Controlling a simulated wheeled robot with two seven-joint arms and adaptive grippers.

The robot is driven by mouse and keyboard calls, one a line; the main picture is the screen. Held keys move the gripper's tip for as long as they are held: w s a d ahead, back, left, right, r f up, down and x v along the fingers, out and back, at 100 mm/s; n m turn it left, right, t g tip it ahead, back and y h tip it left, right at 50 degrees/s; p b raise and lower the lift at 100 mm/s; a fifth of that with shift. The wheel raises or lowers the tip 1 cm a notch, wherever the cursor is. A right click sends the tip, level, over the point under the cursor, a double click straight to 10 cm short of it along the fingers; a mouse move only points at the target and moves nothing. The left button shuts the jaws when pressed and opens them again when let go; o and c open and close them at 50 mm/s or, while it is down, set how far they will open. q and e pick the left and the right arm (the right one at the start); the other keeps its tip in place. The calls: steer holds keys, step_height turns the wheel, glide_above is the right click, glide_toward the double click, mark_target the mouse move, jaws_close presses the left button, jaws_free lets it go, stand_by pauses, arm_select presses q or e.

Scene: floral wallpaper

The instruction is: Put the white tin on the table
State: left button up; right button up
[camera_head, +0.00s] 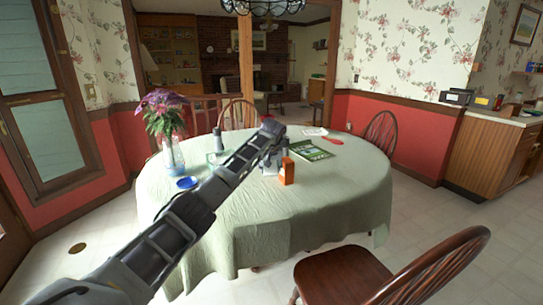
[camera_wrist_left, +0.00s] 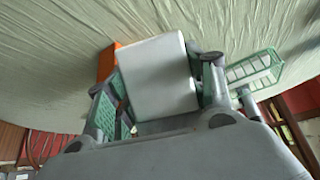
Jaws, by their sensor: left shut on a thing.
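The white tin (camera_wrist_left: 158,78) is between the fingers of my left gripper (camera_wrist_left: 160,90) in the left wrist view, and the gripper is shut on it. In the head view my left gripper (camera_head: 271,163) is over the middle of the table (camera_head: 255,228), just left of an orange box (camera_head: 287,172). The arm and gripper mostly hide the tin there. I cannot tell whether the tin touches the tablecloth. My right gripper is not in view.
The orange box also shows close behind the tin in the left wrist view (camera_wrist_left: 106,62). A green book (camera_head: 310,149) and a red item (camera_head: 333,141) lie further right. A flower vase (camera_head: 172,153) and blue dish (camera_head: 187,183) stand left. The front of the table is clear.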

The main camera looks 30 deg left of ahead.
arm_select(q)
steer(key=w+a+r+t, duration=0.1)
steer(key=w+a+r, duration=0.1)
steer(key=a, duration=0.3)
steer(key=w+a+r+m+t, duration=0.1)
steer(key=w+a+r, duration=0.1)
steer(key=a, duration=0.4)
steer(key=shift+w+r+y, duration=0.25)
steer(key=shift+r+y, duration=0.05)
steer(key=shift+r, duration=0.1)
steer(key=shift+s+a+f+t, duration=0.1)
steer(key=shift+s+a+t, duration=0.15)
steer(key=shift+t, duration=0.05)
steer(key=shift+s+a+f+m+t, duration=1.2)
steer(key=shift+s+a, duration=1.65)
steer(key=shift+s, duration=2.5)
steer(key=s+d+m+t+h, duration=0.2)
steer(key=s+d+t, duration=0.1)
steer(key=s+d, duration=0.5)
steer(key=shift+f+h, duration=0.35)
steer(key=shift+h, duration=0.05)
